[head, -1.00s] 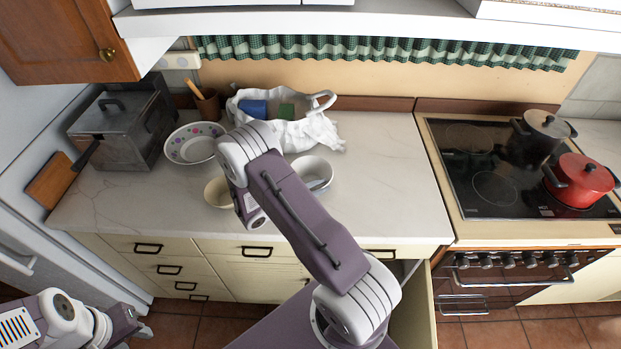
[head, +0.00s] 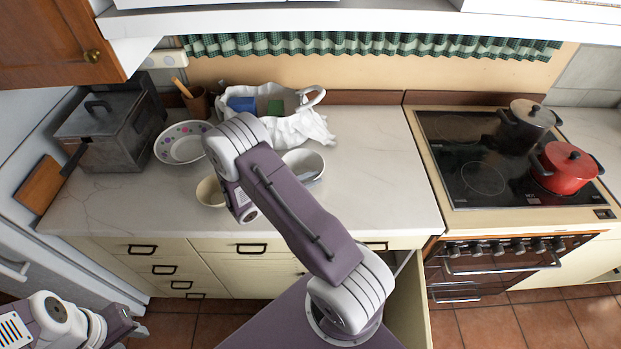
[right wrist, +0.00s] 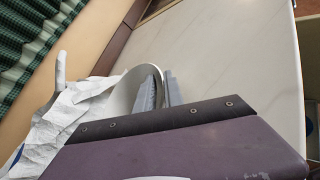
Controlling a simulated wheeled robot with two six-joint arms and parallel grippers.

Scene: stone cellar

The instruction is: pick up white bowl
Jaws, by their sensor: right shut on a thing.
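The white bowl (head: 301,160) is on the pale counter in front of the white cloth, partly hidden by my right arm in the head view. My right gripper (right wrist: 161,90) is shut on the bowl's rim, one finger on each side of the wall. The bowl's curved edge (right wrist: 131,88) shows beside the fingers in the right wrist view. I cannot tell whether the bowl is clear of the counter. My left gripper (head: 134,327) hangs low at the left, away from the counter; its jaws are too small to read.
A cream bowl (head: 210,191) stands just left of the white bowl, and a dotted bowl (head: 182,143) farther left. Behind is a cloth-lined basket (head: 312,97). A metal box (head: 103,130) is at left. The counter's right part is clear, before the stove with a red pot (head: 567,170).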

